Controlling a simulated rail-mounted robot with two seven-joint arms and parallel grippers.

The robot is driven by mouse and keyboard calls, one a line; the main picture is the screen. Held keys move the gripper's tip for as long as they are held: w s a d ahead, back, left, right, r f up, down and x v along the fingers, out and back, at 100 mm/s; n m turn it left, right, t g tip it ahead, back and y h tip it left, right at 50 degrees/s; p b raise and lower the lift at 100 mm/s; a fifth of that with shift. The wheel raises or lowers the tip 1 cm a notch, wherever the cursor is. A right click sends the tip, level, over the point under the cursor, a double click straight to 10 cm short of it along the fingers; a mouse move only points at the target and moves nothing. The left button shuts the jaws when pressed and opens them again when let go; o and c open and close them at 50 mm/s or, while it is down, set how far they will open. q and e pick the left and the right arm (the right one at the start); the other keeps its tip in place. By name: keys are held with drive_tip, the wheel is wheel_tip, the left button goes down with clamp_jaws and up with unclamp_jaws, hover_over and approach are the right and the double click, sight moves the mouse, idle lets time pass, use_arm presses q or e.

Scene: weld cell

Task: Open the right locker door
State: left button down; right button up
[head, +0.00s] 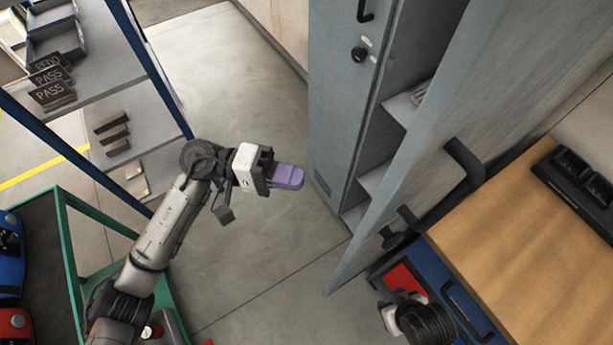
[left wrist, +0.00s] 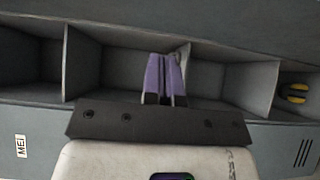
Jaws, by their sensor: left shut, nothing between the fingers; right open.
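The grey locker stands at the top middle of the head view. Its right door (head: 500,90) is swung wide open towards me, with a black bar handle (head: 464,165) on its face. Shelves (head: 374,178) show inside. My left gripper (head: 288,177) has purple fingers, shut and empty, left of the open door and apart from it. In the left wrist view the shut fingers (left wrist: 165,78) stand out against the open compartments (left wrist: 120,68). My right gripper (head: 390,318) is low, near the door's bottom edge; its fingers cannot be made out.
The locker's left door (head: 343,95) is shut. A wood-topped blue bench (head: 530,240) stands beside the open door. A blue-framed rack (head: 150,60) and green-framed cart (head: 68,235) stand at left. A yellow-black item (left wrist: 295,93) lies in a compartment. Floor between is clear.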

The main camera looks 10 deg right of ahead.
sight(359, 243)
use_arm(q)
drive_tip(key=s+d+p, duration=0.2)
drive_tip(key=s+d, duration=0.5)
drive_tip(key=d, duration=0.2)
idle(0.4)
drive_tip(key=s, duration=0.2)
drive_tip(key=s+d+n+t, duration=0.1)
drive_tip(key=s, duration=0.1)
drive_tip(key=s+d+t, duration=0.1)
drive_tip(key=s, duration=0.1)
drive_tip(key=shift+s+d+h, duration=0.1)
drive_tip(key=shift+s+h, duration=0.3)
drive_tip(key=shift+s+d, duration=0.1)
